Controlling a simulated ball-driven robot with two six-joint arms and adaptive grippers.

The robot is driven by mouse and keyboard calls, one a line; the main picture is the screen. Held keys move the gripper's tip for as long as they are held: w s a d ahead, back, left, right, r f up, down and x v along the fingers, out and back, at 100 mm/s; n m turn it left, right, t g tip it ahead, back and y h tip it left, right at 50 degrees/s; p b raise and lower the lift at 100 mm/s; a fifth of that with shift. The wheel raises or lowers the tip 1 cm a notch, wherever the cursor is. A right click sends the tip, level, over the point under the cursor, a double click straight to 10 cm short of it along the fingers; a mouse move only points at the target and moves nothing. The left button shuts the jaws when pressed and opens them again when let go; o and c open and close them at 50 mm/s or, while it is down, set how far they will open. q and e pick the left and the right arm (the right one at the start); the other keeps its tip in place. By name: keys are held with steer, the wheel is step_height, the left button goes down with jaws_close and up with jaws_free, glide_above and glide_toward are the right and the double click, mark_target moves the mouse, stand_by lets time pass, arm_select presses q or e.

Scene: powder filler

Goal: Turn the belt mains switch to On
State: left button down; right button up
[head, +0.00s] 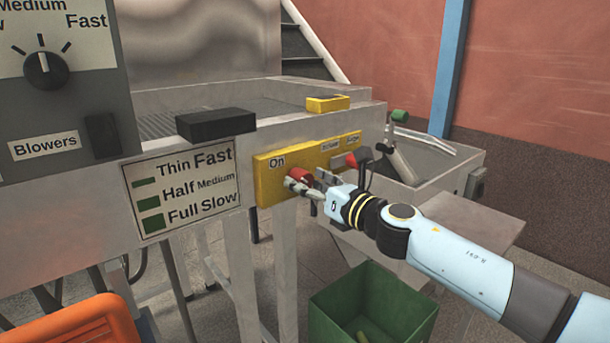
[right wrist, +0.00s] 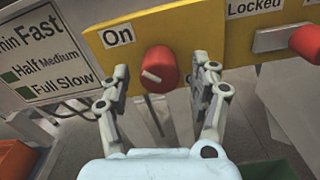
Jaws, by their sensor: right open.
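The belt mains switch is a red round knob (right wrist: 157,70) with a pale pointer mark, on a yellow panel (right wrist: 192,32). The "On" label (right wrist: 118,35) is at its upper left; another label at its lower right is mostly hidden by a finger. The pointer mark lies tilted, and I cannot tell which end indicates. In the head view the knob (head: 299,174) is partly hidden by my right gripper (head: 308,188). That gripper is open, its fingers (right wrist: 163,82) on either side of the knob; contact cannot be told. My left gripper is not in view.
Right of the knob is a lever with a red end (head: 352,160) under a "Locked" label (right wrist: 253,8). A speed sign (head: 180,190) hangs to the left. A green bin (head: 335,305) stands below, and an orange crate (head: 75,330) is at lower left.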

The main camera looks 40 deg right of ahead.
steer(key=shift+w+a, duration=0.1)
steer(key=shift+w, duration=0.45)
steer(key=shift+c, duration=0.3)
steer(key=c, duration=1.1)
